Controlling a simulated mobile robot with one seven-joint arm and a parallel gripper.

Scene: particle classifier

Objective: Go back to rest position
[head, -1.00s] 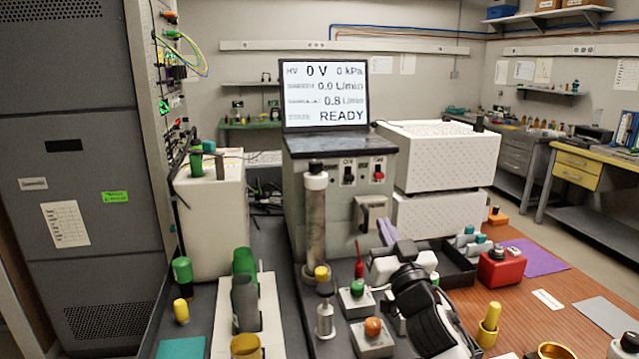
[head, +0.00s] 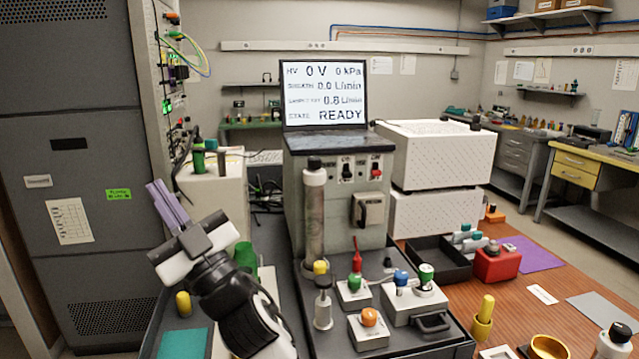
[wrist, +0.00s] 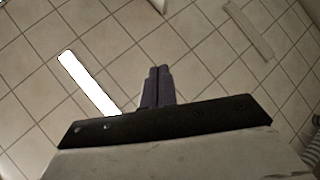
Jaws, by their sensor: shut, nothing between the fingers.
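My gripper (head: 167,203) is at the left of the head view, raised above the left end of the bench. Its purple fingers are together and empty, pointing up and to the left, in front of the grey cabinet (head: 75,150). In the wrist view the closed fingers (wrist: 157,85) show against the tiled floor (wrist: 110,40), with nothing between them. The classifier (head: 335,200) stands at the centre, with a lit screen (head: 325,95) that reads 0 V, 0 kPa and READY.
Green, orange and blue knobs sit on small boxes (head: 368,332) in front of the classifier. A clear cylinder (head: 314,220) stands at its front left. A yellow-topped peg (head: 183,304) is below my gripper. A red container (head: 497,264) and black tray (head: 437,258) are to the right.

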